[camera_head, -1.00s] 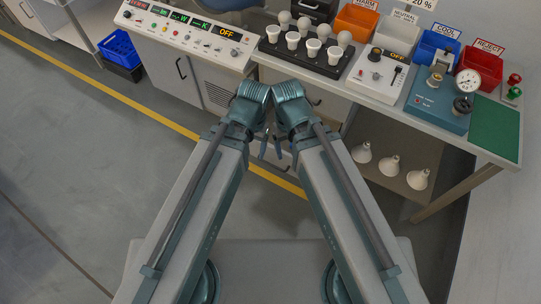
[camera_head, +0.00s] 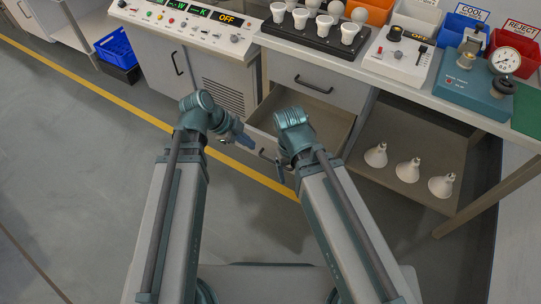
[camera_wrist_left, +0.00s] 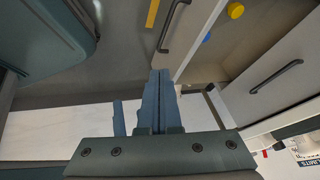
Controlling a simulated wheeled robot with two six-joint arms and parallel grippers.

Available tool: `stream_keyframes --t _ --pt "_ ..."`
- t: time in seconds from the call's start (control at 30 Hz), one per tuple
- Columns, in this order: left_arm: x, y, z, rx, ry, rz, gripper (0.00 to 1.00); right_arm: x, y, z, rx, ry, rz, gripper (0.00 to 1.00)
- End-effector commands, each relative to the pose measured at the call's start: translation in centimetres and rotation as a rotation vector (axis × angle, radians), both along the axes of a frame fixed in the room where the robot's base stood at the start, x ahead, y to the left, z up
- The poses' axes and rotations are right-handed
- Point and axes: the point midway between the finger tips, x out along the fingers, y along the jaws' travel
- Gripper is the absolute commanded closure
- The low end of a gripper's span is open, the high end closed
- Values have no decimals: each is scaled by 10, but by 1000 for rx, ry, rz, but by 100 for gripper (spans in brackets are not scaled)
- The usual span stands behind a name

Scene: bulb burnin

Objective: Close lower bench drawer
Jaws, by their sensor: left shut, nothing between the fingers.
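The lower bench drawer (camera_head: 334,122) stands pulled out below a shut upper drawer (camera_head: 304,74), with its grey inside showing. Its front and dark handle are partly hidden behind my grippers in the head view; the handle (camera_wrist_left: 172,28) shows clearly in the left wrist view. My left gripper (camera_head: 245,140) is shut and empty, just left of the open drawer's front. Its closed fingers (camera_wrist_left: 158,100) point toward the drawer front in the wrist view, with no clear contact. My right gripper (camera_head: 279,171) hangs near the drawer front; its jaw state is unclear.
A yellow item (camera_wrist_left: 235,10) and a blue item (camera_wrist_left: 207,39) show inside the drawer. The bench top holds a bulb rack (camera_head: 312,32) and a teal gauge unit (camera_head: 470,85). White reflector lamps (camera_head: 408,170) stand on the lower shelf at right.

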Motion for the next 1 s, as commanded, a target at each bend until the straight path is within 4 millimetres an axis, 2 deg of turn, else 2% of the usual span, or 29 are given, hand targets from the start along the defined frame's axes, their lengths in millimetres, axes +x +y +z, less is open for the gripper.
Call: stream_keyframes --t 0.03,0.1,0.3,0.5,0.67,1.0 --pt "6 4 -16 -14 -48 -42 100 0 0 -19 0 0 0 21" --pt "11 7 -19 -27 -105 -97 100 0 0 -26 0 0 0 21" --pt "17 11 -21 -41 -190 -171 100 0 0 -33 0 0 0 21" --pt "18 9 -23 -41 -194 -178 100 0 0 -36 0 0 0 21" --pt "22 0 -41 -41 -194 -179 100 0 0 -54 0 0 0 21" --pt "35 -33 -89 -40 -192 -180 100 1 -2 -102 -8 -2 2 21"
